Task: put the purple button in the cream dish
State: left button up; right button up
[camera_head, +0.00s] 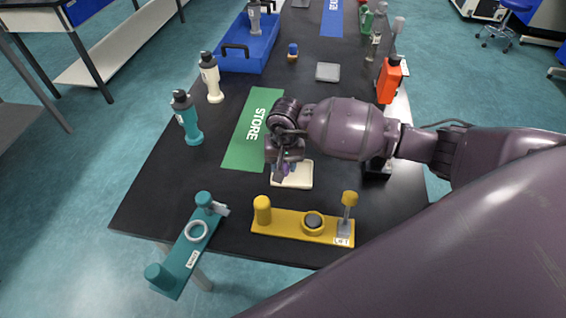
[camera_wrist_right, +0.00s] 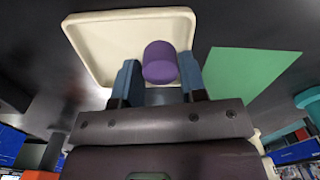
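The cream dish (camera_head: 304,180) is a shallow square tray on the black table, just in front of the green STORE mat. It also shows in the right wrist view (camera_wrist_right: 100,45). My right gripper (camera_head: 287,168) is over the dish's left part. In the right wrist view, the purple button (camera_wrist_right: 160,62), a short cylinder, sits between its two blue-grey fingers, which appear to touch its sides. The button shows against the dish; I cannot tell whether it touches the dish floor. In the head view it is mostly hidden by the gripper. My left gripper is not in view.
A yellow fixture (camera_head: 275,223) stands in front of the dish, and a teal fixture (camera_head: 182,262) is at the front left. The green STORE mat (camera_head: 247,150) lies behind. Teal (camera_head: 190,122) and cream (camera_head: 213,82) bottles stand left; an orange bottle (camera_head: 389,82) stands right.

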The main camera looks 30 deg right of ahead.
aim_at(285, 166)
jog(key=o, duration=0.3)
jog(key=shift+o, duration=0.2)
notch_tip(285, 166, up, 12)
jog(key=shift+r, duration=0.15)
dwell(0.3)
jog(key=shift+s+d, duration=0.1)
jog(key=shift+s, duration=0.05)
dwell(0.4)
